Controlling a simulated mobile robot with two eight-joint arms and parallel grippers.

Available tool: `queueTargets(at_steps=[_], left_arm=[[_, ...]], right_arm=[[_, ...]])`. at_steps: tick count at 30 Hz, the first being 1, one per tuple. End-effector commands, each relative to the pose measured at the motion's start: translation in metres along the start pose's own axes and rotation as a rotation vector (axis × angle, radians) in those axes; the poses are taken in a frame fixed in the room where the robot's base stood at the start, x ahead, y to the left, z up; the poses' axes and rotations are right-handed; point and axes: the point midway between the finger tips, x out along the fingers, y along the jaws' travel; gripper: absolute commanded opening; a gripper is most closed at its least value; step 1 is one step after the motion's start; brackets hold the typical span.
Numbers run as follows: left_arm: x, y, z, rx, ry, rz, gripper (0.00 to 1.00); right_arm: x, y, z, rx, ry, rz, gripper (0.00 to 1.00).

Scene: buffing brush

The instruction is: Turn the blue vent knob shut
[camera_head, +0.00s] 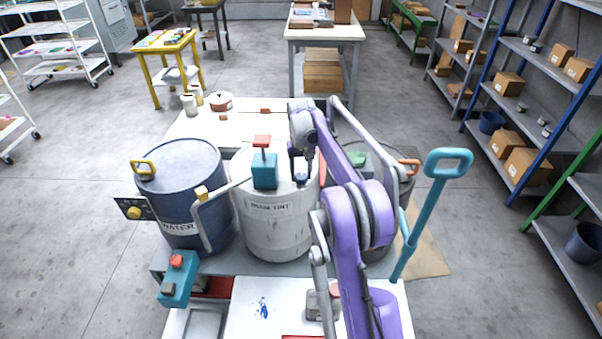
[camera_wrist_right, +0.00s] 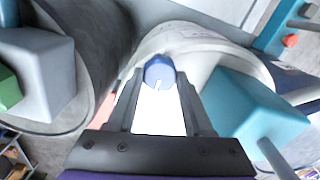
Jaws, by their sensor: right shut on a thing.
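The blue vent knob (camera_wrist_right: 159,71) is round with a white pointer mark and sits on top of the white drum (camera_wrist_right: 190,38). It shows between the fingertips of my right gripper (camera_wrist_right: 160,80) in the right wrist view, and the fingers are shut on it. In the head view my right gripper (camera_head: 301,172) reaches down to the right part of the lid of the white drum (camera_head: 275,228), and its fingers largely hide the knob there. My left gripper is not in view.
A teal block with a red top (camera_head: 265,170) stands left of my right gripper on the same drum. A dark blue water drum (camera_head: 182,195) is to the left. A grey drum with a green block (camera_head: 356,159) is to the right, partly behind my purple arm. A teal handle (camera_head: 447,165) rises at right.

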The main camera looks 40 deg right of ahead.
Motion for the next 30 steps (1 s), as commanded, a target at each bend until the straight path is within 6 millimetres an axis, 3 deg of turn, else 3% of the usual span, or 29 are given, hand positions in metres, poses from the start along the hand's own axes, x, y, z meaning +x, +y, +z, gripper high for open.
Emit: queueTargets(at_steps=[7,8,13,23,30], left_arm=[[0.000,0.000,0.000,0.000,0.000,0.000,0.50],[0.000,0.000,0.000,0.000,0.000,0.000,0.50],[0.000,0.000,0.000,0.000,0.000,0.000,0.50],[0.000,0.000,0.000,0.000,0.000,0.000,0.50],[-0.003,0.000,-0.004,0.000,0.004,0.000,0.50]], right_arm=[[0.000,0.000,0.000,0.002,-0.001,0.000,0.00],[0.000,0.000,0.000,0.002,-0.001,0.000,0.53],[0.000,0.000,0.000,0.001,0.000,0.000,0.81],[-0.003,0.000,0.000,0.000,0.000,0.000,0.81],[-0.041,0.000,0.000,0.001,0.001,0.000,0.81]])
